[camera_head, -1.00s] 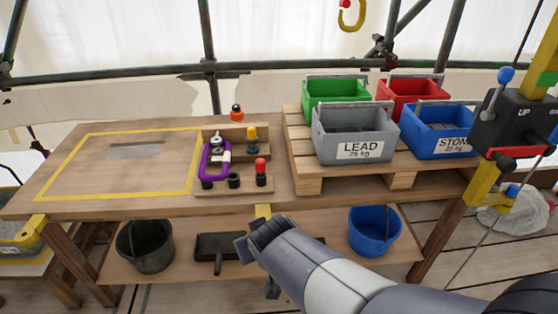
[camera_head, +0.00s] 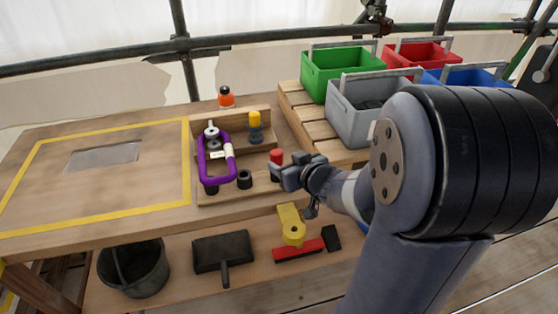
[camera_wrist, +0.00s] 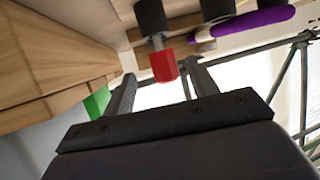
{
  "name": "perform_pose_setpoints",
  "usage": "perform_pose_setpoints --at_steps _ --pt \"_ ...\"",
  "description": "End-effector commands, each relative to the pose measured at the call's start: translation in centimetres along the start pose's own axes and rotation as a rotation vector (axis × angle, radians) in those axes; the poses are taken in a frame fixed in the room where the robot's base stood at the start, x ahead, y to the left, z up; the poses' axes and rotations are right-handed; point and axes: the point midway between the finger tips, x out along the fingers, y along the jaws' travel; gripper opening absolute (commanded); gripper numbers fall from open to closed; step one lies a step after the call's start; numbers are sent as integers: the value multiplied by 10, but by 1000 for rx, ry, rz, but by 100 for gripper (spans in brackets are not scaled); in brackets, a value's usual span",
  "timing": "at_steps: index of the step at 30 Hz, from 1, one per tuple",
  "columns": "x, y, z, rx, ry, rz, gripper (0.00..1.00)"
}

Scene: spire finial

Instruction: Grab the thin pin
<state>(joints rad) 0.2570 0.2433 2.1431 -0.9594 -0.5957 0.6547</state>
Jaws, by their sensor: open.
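A pin with a red cap (camera_head: 276,158) stands at the front right of the small wooden rack (camera_head: 225,197). In the wrist view, its red cap (camera_wrist: 163,66) lies between the fingertips, and a thin grey shaft runs from it to a black socket (camera_wrist: 151,16). A thicker-looking pin with a yellow cap (camera_head: 255,119) stands behind it in the rack. My gripper (camera_head: 279,173) is open beside the red-capped pin. Both fingers also show in the wrist view (camera_wrist: 160,72), apart from each other. The pin's lower part is hidden by the gripper in the head view.
A purple shackle (camera_head: 202,165) and a black socket (camera_head: 244,179) are on the rack left of my gripper. An orange-and-black item (camera_head: 226,98) stands behind. A pallet (camera_head: 301,117) with bins, including a grey one (camera_head: 353,112), is right. The yellow-outlined board area (camera_head: 60,178) is mostly clear.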

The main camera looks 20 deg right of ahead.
Motion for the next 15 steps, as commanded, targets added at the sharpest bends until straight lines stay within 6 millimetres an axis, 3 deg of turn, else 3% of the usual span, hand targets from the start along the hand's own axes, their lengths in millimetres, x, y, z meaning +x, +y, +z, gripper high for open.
perform_pose_setpoints --at_steps 8,15 --pt "26 -2 3 0 -1 -1 55" --pt "60 -4 4 -1 -2 1 55"
